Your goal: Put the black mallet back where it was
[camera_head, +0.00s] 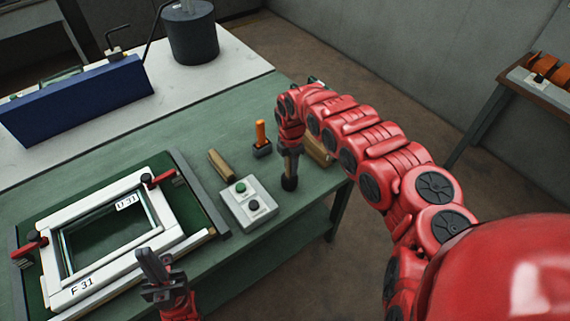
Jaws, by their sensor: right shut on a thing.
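My right gripper (290,150) points down over the right part of the green table and is shut on the black mallet (289,183).
An orange-handled tool (261,138) with a dark base stands left of my right gripper. A wooden block (320,151) lies just right of it. A button box (249,203) and a wooden piece (221,164) are nearby. The white frame (85,285) sits between red clamps.

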